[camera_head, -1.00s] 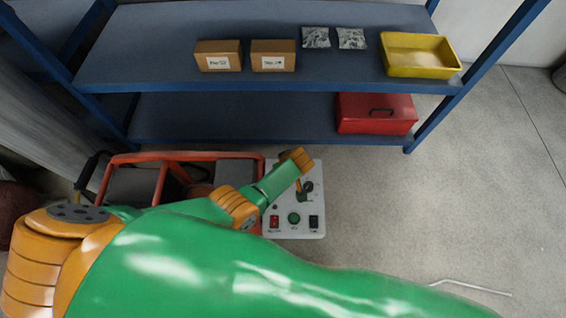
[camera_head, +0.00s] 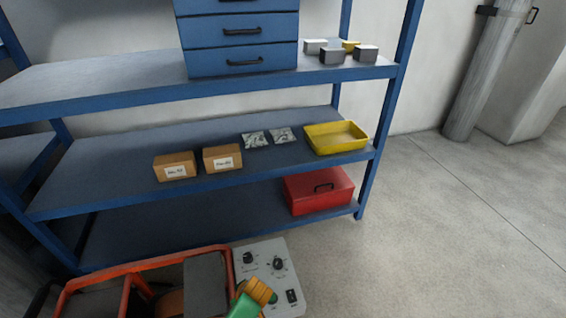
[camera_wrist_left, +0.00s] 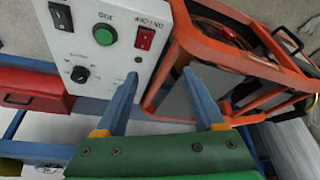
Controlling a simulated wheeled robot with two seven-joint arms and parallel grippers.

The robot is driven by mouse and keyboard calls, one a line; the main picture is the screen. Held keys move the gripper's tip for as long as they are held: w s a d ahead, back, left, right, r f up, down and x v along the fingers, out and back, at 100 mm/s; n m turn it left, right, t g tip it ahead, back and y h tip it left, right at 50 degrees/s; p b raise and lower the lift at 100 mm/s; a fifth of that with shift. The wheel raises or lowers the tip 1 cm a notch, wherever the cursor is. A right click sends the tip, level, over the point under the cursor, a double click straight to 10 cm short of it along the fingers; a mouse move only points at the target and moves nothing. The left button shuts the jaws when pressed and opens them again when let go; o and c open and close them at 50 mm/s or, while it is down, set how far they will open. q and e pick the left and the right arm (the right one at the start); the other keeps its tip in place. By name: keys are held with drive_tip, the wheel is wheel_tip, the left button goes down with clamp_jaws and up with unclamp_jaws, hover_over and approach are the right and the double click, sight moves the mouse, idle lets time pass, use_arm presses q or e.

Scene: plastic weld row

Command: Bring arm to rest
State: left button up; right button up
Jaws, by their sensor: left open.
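My left gripper (camera_wrist_left: 163,88) is open and empty in the left wrist view, its two blue-grey fingers spread apart. The fingers point at the lower part of a white control panel (camera_wrist_left: 112,60) with a green button (camera_wrist_left: 104,34), a red switch (camera_wrist_left: 145,39) and a black knob. I cannot tell whether a fingertip touches it. In the head view only a green and orange part of my arm shows at the bottom edge, in front of the panel (camera_head: 284,252); the fingers cannot be made out there. My right gripper is in neither view.
An orange-framed cart (camera_head: 128,268) stands left of the panel. Behind is a blue shelf (camera_head: 110,190) with cardboard boxes (camera_head: 175,167), a yellow tray (camera_head: 337,146), a red toolbox (camera_head: 318,192) and a drawer unit (camera_head: 243,45). The floor at right is clear.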

use_arm(q)
drive_tip(key=shift+s+a+f, duration=0.25)
drive_tip(key=shift+s+a, duration=0.15)
drive_tip(key=shift+s, duration=0.05)
drive_tip(key=shift+s+a+m, duration=0.2)
drive_tip(key=shift+s+m, duration=0.05)
drive_tip(key=shift+m, duration=0.15)
drive_tip(key=s+a+r+m+h, duration=0.2)
drive_tip(key=s+a+r+m, duration=0.1)
drive_tip(key=s+r+m, duration=0.4)
drive_tip(key=s+a+r+m+h, duration=0.1)
drive_tip(key=s+a+r+m, duration=0.1)
drive_tip(key=s+r, duration=0.45)
drive_tip(key=s+f+g, duration=0.1)
drive_tip(key=s+f, duration=0.2)
drive_tip(key=f, duration=1.4)
drive_tip(key=s+a+f+g, duration=0.1)
drive_tip(key=s+a+f, duration=0.1)
drive_tip(key=s+f, duration=0.9)
wheel_tip(320, 180, up, 16)
drive_tip(key=s+p, duration=0.2)
drive_tip(key=p, duration=1.4)
drive_tip(key=shift+f+m, duration=0.2)
drive_tip(key=shift+m, duration=0.1)
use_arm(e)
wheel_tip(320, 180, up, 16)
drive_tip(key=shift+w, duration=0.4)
